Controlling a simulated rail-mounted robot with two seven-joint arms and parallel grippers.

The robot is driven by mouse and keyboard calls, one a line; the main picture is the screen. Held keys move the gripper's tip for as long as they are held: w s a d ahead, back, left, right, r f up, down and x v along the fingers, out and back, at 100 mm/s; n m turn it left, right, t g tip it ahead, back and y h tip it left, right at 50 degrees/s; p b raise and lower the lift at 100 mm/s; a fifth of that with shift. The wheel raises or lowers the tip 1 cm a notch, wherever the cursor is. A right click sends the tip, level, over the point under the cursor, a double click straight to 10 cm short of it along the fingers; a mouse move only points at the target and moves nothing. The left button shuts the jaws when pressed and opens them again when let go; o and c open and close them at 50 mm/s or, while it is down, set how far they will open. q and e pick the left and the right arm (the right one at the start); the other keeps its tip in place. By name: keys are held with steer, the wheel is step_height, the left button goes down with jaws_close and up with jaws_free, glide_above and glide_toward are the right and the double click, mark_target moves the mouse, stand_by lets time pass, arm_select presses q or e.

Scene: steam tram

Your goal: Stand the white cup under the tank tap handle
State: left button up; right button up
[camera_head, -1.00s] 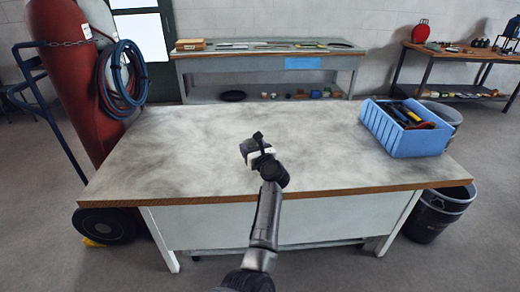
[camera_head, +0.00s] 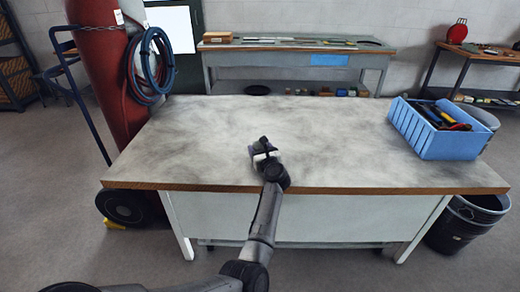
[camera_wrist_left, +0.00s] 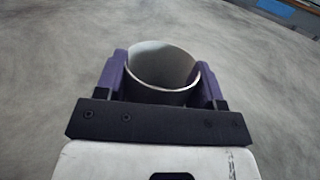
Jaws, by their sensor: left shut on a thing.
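My left gripper (camera_head: 264,151) is over the front middle of the workbench. In the left wrist view, its purple fingers (camera_wrist_left: 165,88) are shut on the white cup (camera_wrist_left: 163,65), one on each side. The cup's round rim and open mouth show there, and it looks empty. In the head view the cup is mostly hidden by the gripper. I cannot tell whether its base touches the bench. No tank tap handle can be made out in these views. My right gripper is not in view.
The workbench top (camera_head: 330,140) is mostly bare. A blue bin of tools (camera_head: 450,146) stands at its right end. A red gas cylinder (camera_head: 103,75) with a coiled hose (camera_head: 150,68) stands at the left. A dark waste bin (camera_head: 466,222) is at the lower right.

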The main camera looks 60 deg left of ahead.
arm_select(q)
steer(key=shift+f, duration=0.1)
steer(key=o, duration=1.4)
